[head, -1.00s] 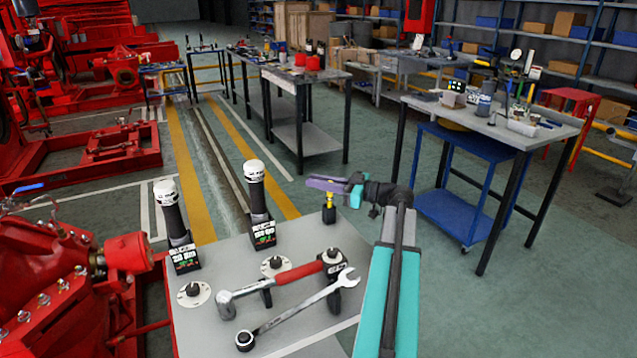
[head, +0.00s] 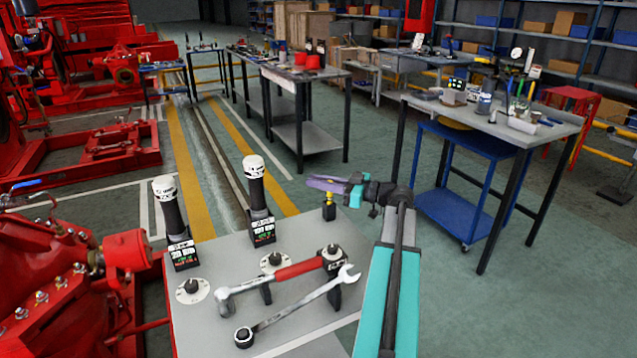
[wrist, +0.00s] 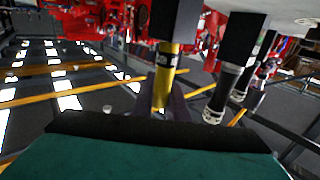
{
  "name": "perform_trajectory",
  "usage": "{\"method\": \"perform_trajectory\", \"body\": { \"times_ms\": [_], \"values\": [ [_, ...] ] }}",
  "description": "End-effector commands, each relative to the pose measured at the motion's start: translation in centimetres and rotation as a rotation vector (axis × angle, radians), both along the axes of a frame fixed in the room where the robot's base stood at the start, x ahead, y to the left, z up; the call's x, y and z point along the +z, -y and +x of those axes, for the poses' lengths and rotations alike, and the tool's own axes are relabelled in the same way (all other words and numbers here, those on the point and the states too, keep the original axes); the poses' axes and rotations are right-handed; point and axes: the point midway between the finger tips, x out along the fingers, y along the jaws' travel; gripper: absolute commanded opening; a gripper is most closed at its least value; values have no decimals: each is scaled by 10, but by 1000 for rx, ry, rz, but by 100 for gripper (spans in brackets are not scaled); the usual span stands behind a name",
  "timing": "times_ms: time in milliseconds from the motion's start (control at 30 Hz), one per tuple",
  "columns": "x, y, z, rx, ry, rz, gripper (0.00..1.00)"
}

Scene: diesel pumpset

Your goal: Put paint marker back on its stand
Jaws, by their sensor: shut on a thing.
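The yellow paint marker (head: 329,199) stands upright between the purple fingers of my gripper (head: 326,184), above the grey bench top. My gripper is shut on it near its upper part. A small black block (head: 329,213), which looks like its stand, is at the marker's lower end. In the wrist view, which is turned over, the yellow marker (wrist: 165,72) runs between the gripper fingers (wrist: 163,105) and meets the black block (wrist: 176,22). I cannot tell whether the marker is seated in the block or just lined up with it.
Two white-capped black cylinders (head: 172,210) (head: 258,205) stand on the bench left of my gripper. A blue trolley (head: 450,195) and another table (head: 500,122) are on the right.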

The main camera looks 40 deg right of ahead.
Motion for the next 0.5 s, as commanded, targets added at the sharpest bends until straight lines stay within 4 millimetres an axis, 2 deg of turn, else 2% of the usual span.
{"method": "perform_trajectory", "body": {
  "times_ms": [133,167,267,500],
  "values": [
    [-2,0,0,0,0,0,0],
    [-2,0,0,0,0,0,17],
    [-2,0,0,0,0,0,34],
    [-2,0,0,0,0,0,35]
  ]
}}
